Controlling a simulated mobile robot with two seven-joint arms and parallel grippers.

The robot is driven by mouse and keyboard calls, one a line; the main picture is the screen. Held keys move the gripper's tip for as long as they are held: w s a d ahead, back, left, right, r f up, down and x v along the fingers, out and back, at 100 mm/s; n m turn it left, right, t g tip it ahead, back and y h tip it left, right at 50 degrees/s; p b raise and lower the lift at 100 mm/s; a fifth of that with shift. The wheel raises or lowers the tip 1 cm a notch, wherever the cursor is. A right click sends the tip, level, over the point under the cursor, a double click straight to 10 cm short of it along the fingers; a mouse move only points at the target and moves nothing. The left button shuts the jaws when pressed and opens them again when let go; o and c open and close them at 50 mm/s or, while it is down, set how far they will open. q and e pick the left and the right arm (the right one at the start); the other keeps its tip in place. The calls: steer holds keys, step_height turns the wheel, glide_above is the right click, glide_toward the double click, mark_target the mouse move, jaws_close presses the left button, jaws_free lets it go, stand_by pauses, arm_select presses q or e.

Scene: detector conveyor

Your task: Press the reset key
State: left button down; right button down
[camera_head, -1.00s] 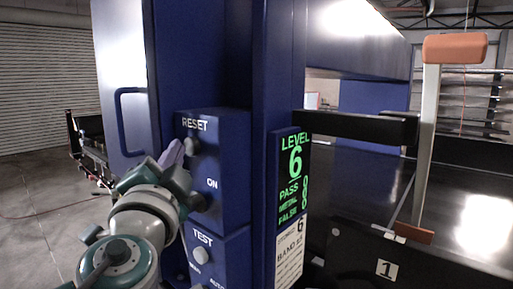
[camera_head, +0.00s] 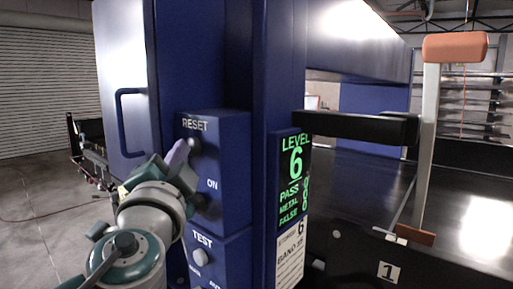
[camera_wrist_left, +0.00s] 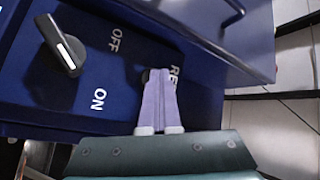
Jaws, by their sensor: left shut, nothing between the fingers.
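The reset key (camera_head: 195,146) is a small round button under the RESET label on the blue control box (camera_head: 229,165). My left gripper (camera_head: 185,150) is shut and empty, its pale purple fingers pointing at the key. In the head view the fingertips are right beside the key; I cannot tell whether they touch it. In the left wrist view, the fingertips (camera_wrist_left: 160,72) overlap the dark edge of the key (camera_wrist_left: 146,76) and hide most of it, along with part of the RESET lettering. My right gripper is not in view.
A black ON/OFF rotary switch (camera_wrist_left: 61,45) sits close by on the same box. Below it is a TEST knob (camera_head: 200,256). A green display (camera_head: 293,180) reads LEVEL 6. A blue handle (camera_head: 128,122) juts out on the left; the black conveyor (camera_head: 360,185) lies right.

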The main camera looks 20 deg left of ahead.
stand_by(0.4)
arm_select(q)
steer(key=shift+s+a, duration=0.35)
steer(key=shift+s, duration=0.45)
steer(key=s, duration=0.1)
steer(key=s+a, duration=0.1)
steer(key=s, duration=0.1)
steer(key=s+a, duration=0.1)
steer(key=shift+s, duration=0.35)
stand_by(0.5)
